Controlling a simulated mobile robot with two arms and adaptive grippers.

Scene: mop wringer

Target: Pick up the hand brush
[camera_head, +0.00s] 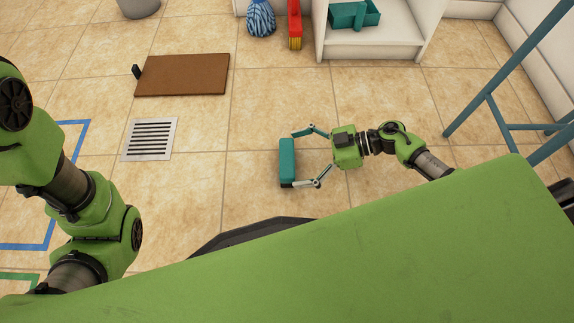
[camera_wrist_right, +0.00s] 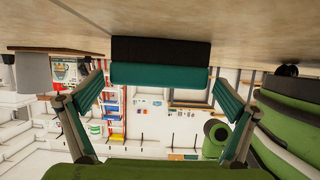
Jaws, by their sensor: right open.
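The hand brush (camera_head: 287,160) is a teal block with a dark underside, lying on the tiled floor in front of me in the head view. My right gripper (camera_head: 298,160) is open and low over the floor, coming from the right, with one fingertip near each end of the brush. In the right wrist view the brush (camera_wrist_right: 160,76) is between the spread fingers of the right gripper (camera_wrist_right: 158,85), its dark side against the floor, which is at the top. Gaps show on both sides. My left arm shows at the left, but its gripper is out of view.
A brown board (camera_head: 183,75) and a floor drain grate (camera_head: 150,139) lie to the left. A white shelf (camera_head: 375,45) with a teal bin (camera_head: 355,15) stands behind. A blue frame (camera_head: 500,120) stands at the right. The floor around the brush is clear.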

